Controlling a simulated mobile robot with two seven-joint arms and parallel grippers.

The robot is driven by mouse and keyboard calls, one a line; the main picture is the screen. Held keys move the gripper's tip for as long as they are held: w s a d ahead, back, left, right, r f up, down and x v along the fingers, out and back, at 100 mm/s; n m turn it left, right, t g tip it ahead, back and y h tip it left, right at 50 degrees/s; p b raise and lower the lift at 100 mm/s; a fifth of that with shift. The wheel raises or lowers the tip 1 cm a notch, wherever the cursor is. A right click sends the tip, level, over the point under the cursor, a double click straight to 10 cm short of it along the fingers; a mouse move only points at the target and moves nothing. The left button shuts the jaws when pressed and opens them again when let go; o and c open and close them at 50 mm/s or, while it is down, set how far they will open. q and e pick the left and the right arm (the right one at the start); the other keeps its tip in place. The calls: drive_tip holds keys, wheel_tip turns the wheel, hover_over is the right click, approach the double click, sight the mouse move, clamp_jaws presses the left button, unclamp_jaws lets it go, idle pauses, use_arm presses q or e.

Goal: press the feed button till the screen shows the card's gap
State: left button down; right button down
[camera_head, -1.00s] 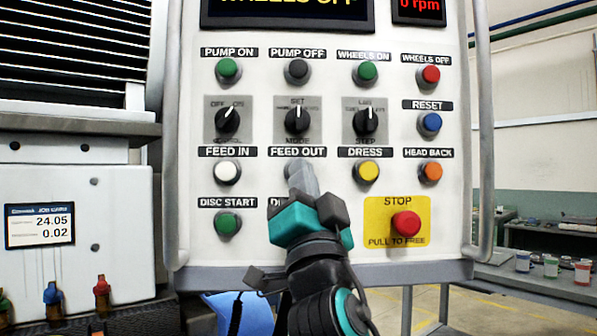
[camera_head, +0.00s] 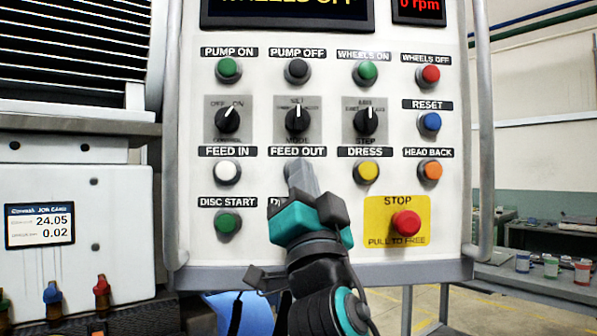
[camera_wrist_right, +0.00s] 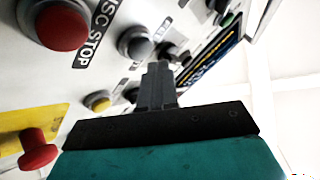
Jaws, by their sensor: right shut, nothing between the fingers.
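My right gripper (camera_head: 297,172) is shut and empty, its fingertips in front of the FEED OUT button under the FEED OUT label (camera_head: 297,151). The fingers mostly hide that button in the head view. In the right wrist view a grey button (camera_wrist_right: 135,42) shows just past the shut fingers (camera_wrist_right: 157,80); I cannot tell whether they touch it. The white FEED IN button (camera_head: 227,172) is to the left. The screen (camera_head: 288,12) is cut off at the top and reads WHEELS OFF. The job card (camera_head: 40,225) at left reads 24.05 and 0.02. My left gripper is not in view.
The yellow DRESS button (camera_head: 366,172) is close on the right. The red STOP button (camera_head: 405,224) stands out at lower right. Three knobs, among them the MODE knob (camera_head: 297,119), are above. The DISC STOP button (camera_wrist_right: 60,25) shows red in the wrist view.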

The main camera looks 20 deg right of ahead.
drive_tip(key=shift+w, duration=0.4)
drive_tip(key=shift+w+d+b, duration=0.2)
drive_tip(key=shift+w+b, duration=0.3)
drive_tip(key=shift+b, duration=0.1)
idle(0.5)
drive_tip(key=shift+s, duration=0.1)
idle(0.3)
drive_tip(key=shift+s+a, duration=0.2)
drive_tip(key=shift+s, duration=0.6)
drive_tip(key=s, duration=0.2)
drive_tip(key=s+a, duration=0.1)
drive_tip(key=s, duration=0.2)
idle(2.5)
